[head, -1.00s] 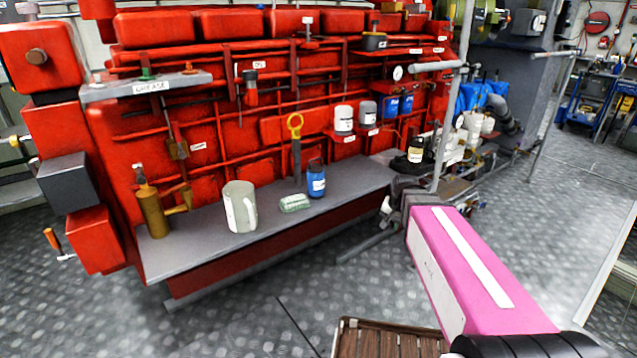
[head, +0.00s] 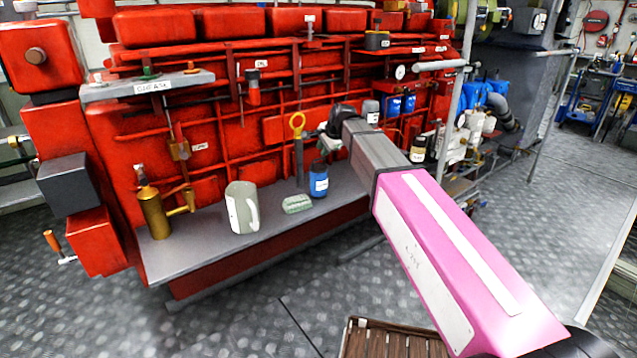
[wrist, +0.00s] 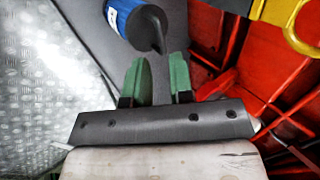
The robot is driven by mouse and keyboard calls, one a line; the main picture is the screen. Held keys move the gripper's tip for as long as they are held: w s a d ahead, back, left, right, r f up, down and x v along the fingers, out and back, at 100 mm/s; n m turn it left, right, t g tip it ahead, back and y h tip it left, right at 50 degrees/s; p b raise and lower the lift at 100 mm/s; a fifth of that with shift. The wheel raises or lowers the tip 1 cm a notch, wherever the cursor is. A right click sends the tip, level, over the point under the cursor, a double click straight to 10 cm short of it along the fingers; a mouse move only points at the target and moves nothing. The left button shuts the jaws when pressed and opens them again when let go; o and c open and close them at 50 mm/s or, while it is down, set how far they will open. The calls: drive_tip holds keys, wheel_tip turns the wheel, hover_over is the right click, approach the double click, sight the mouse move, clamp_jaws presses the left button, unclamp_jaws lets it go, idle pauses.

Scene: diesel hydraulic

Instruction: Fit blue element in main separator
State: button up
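A blue element (head: 319,182), a short blue cylinder with a white label and dark top, stands upright on the grey bench. It also shows at the top of the wrist view (wrist: 124,16), with a dark curved piece at its end. My gripper (head: 328,143) is just above and right of it in the head view. In the wrist view its green fingertips (wrist: 160,75) are apart with nothing between them, short of the blue element. Several canisters hang on the red engine, two of them blue (head: 400,104); I cannot tell which holder is the main separator.
On the bench (head: 205,252) stand a brass oil can (head: 154,213), a light jug (head: 242,207) and a green-white block (head: 297,204). A yellow-ringed dipstick (head: 298,150) rises behind the blue element. A wooden slatted thing (head: 390,340) is at the bottom.

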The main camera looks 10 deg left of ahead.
sight(319, 159)
drive_tip(key=x, duration=0.3)
drive_tip(key=shift+w+d+x, duration=0.1)
drive_tip(key=shift+x, duration=0.75)
drive_tip(key=shift+w+d+x, duration=0.15)
drive_tip(key=shift+x, duration=0.7)
drive_tip(key=shift+w+d+x, duration=0.1)
drive_tip(key=shift+x, duration=0.8)
clamp_jaws()
